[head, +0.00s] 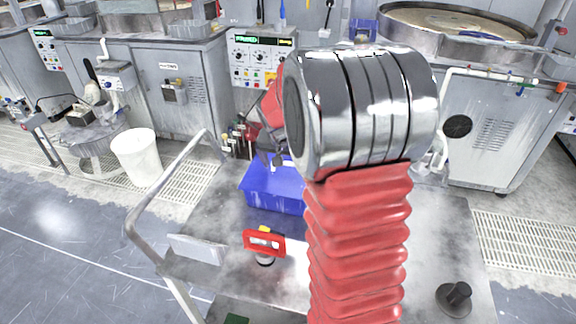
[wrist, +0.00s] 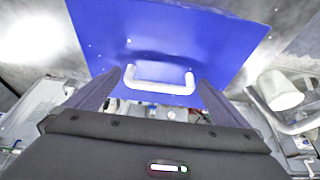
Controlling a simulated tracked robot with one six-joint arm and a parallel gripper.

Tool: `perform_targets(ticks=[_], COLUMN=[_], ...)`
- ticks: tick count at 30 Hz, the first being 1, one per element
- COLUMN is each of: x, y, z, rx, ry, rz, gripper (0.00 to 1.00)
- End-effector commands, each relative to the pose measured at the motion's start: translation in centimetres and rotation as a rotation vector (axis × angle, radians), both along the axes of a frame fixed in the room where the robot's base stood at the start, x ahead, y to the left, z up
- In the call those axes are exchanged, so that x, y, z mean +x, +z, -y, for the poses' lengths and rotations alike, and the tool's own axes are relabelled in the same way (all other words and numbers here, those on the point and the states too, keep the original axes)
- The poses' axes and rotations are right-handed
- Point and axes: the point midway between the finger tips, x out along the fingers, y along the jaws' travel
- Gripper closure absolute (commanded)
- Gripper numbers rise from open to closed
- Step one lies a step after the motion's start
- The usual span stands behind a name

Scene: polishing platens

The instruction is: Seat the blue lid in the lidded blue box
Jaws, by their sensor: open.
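The blue box (head: 272,203) stands on the grey cart top, just left of my arm in the head view. The blue lid (wrist: 165,35) fills the upper middle of the wrist view, with a white handle (wrist: 160,79) on it. My gripper (head: 272,158) is over the back of the box in the head view, partly hidden by my arm. In the wrist view my gripper (wrist: 163,78) is open, with one finger on each side of the handle. I cannot tell whether the fingers touch it, or whether the lid sits fully in the box.
On the cart (head: 225,287) are a red device (head: 264,243) in front of the box, a grey plate (head: 197,249) and a black knobbed disc (head: 455,299). The cart's metal rail (head: 160,195) is at left. A white bucket (head: 137,158) stands beyond it. Polishing machines line the back.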

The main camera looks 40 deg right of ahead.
Motion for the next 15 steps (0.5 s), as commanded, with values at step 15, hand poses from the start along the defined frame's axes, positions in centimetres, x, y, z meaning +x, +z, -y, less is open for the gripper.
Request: perform_targets(ticks=[15], x=[-1.9], y=[7.3], z=[-2.3], rx=[-0.001], ry=[0.001], rz=[0.003], gripper=[0.0])
